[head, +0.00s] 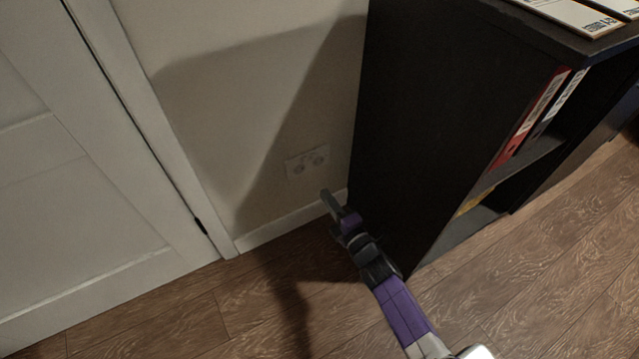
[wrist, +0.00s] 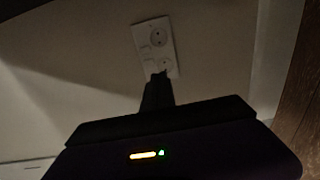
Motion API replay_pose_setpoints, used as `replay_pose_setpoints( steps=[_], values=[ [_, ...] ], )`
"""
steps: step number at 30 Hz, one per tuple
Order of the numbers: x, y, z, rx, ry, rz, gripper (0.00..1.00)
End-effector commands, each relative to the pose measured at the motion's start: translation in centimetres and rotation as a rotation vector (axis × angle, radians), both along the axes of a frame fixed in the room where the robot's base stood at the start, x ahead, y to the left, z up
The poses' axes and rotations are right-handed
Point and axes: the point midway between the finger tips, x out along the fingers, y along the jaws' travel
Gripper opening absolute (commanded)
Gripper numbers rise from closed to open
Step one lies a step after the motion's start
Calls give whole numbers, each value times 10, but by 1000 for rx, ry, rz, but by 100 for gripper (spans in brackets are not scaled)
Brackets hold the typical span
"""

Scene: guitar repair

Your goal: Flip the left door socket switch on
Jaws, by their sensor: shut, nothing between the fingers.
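The white double wall socket (head: 307,163) sits low on the beige wall, between the door and the black shelf, with two round outlets side by side in the head view. It also shows in the wrist view (wrist: 155,42), where small switches seem to lie between the outlets, too dim to read as on or off. My gripper (head: 327,194) is shut and empty, its tip just below and right of the socket in the head view. In the wrist view my gripper (wrist: 158,76) overlaps the lower part of the plate. I cannot tell whether it touches.
A white door (head: 75,180) with its frame stands at the left. A black shelf (head: 440,110) with binders stands close on the right of the socket and my arm. A white skirting board (head: 270,229) runs below the socket. Wooden floor (head: 180,310) is clear in front.

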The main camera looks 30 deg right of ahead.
Motion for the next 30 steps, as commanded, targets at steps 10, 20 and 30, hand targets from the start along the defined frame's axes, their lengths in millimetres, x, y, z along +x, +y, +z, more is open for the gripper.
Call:
replay_pose_setpoints(
  steps=[10, 20, 30],
  values=[
    [-36, 0, -1, 1, 0, -1, 0],
    [-36, -1, -1, 1, -1, -1, 0],
    [-36, -1, -1, 25, 0, -3, 0]
  ],
)
